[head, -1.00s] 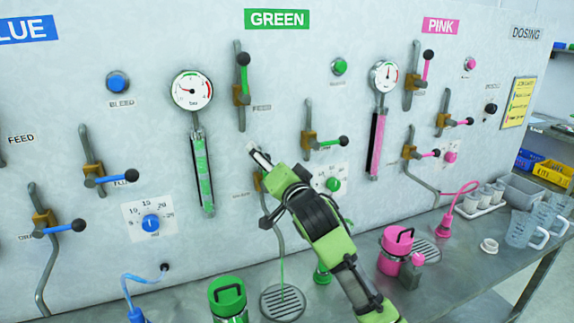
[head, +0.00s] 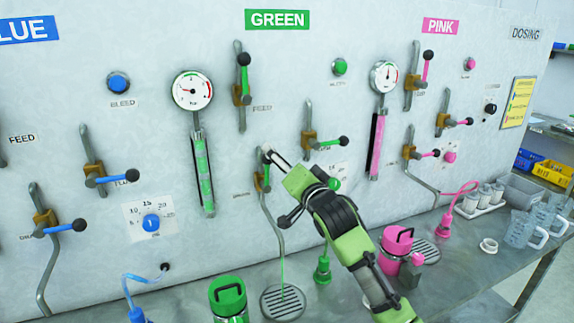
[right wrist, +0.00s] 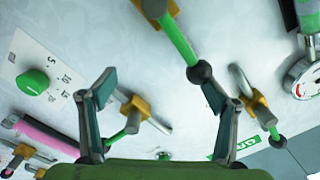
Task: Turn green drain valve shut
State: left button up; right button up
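The green drain valve shows in the head view as a green lever (head: 267,178) on a brass body, partly covered by my right gripper (head: 273,157). The lever stands roughly upright. My left gripper is out of view.
The green feed valve (head: 244,75) is above, and the green sideways lever (head: 326,145) is close to the right. A green dial (head: 334,184) is partly behind my arm. A green canister (head: 228,297) and pink canister (head: 396,250) stand on the bench.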

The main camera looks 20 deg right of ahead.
jog(key=d+f, duration=0.1)
jog(key=f, duration=0.1)
jog(key=d+f+b, duration=0.1)
jog(key=d+f, duration=0.1)
jog(key=shift+d+f, duration=0.1)
dwell(0.5)
jog(key=f+b, duration=0.1)
jog(key=f, duration=0.1)
jog(key=f+b, duration=0.1)
jog(key=f, duration=0.1)
jog(key=shift+d+f+b, duration=0.1)
jog(key=shift+d+b, duration=0.2)
jog(key=shift+d, duration=0.1)
jog(key=shift+w+f, duration=0.1)
jog(key=shift+f, duration=0.05)
dwell(0.4)
jog(key=shift+d+f, duration=0.15)
jog(key=shift+f, duration=0.35)
